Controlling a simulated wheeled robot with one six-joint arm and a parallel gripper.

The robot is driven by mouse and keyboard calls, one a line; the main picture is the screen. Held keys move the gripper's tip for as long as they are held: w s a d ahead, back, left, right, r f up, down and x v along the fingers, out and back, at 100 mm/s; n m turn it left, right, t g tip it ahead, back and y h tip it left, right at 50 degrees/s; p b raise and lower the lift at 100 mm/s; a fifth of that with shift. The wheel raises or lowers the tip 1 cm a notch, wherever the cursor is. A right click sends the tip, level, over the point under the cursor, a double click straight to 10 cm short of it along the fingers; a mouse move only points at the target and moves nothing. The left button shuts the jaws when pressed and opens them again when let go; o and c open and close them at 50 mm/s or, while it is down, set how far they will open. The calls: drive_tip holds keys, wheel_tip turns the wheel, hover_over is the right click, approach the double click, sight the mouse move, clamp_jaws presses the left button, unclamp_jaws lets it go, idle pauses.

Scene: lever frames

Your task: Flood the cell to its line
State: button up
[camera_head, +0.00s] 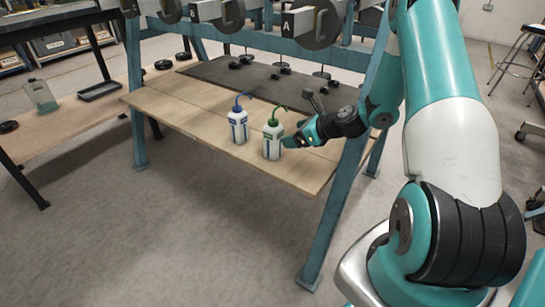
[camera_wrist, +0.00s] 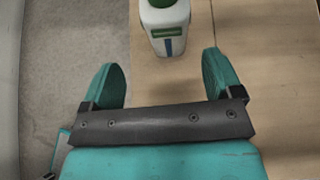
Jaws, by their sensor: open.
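A white wash bottle with a green cap and spout (camera_head: 272,142) stands upright on the wooden shelf (camera_head: 185,108) of the blue frame. In the wrist view the green-capped bottle (camera_wrist: 165,30) is ahead of and between the fingers, apart from them, with its top cut off. A matching bottle with a blue cap (camera_head: 238,128) stands just left of it. My gripper (camera_head: 298,136) is close at the right of the green-capped bottle. In the wrist view my gripper (camera_wrist: 161,75) is open and empty. I cannot make out a cell or its line.
A dark mat (camera_head: 225,78) with several black weights lies at the back of the shelf. Round dark parts hang above, one by a plate marked A (camera_head: 288,24). A side bench at left holds a translucent bottle (camera_head: 40,96) and a black tray (camera_head: 99,91). Blue legs (camera_head: 335,215) border the shelf.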

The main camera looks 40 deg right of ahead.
drive_tip(key=shift+m, duration=0.4)
drive_tip(key=shift+d+f+b+x, duration=0.15)
drive_tip(key=shift+b+x, duration=0.4)
drive_tip(key=shift+x, duration=1.3)
drive_tip(key=shift+d+f+b+x, duration=0.2)
drive_tip(key=shift+b+x, duration=0.4)
drive_tip(key=shift+x, duration=1.3)
drive_tip(key=shift+d+f+b+x, duration=0.15)
drive_tip(key=shift+b+x, duration=0.4)
drive_tip(key=shift+x, duration=1.3)
drive_tip(key=shift+s, duration=0.1)
drive_tip(key=c, duration=0.7)
drive_tip(key=shift+r, duration=0.15)
drive_tip(key=shift+c, duration=0.2)
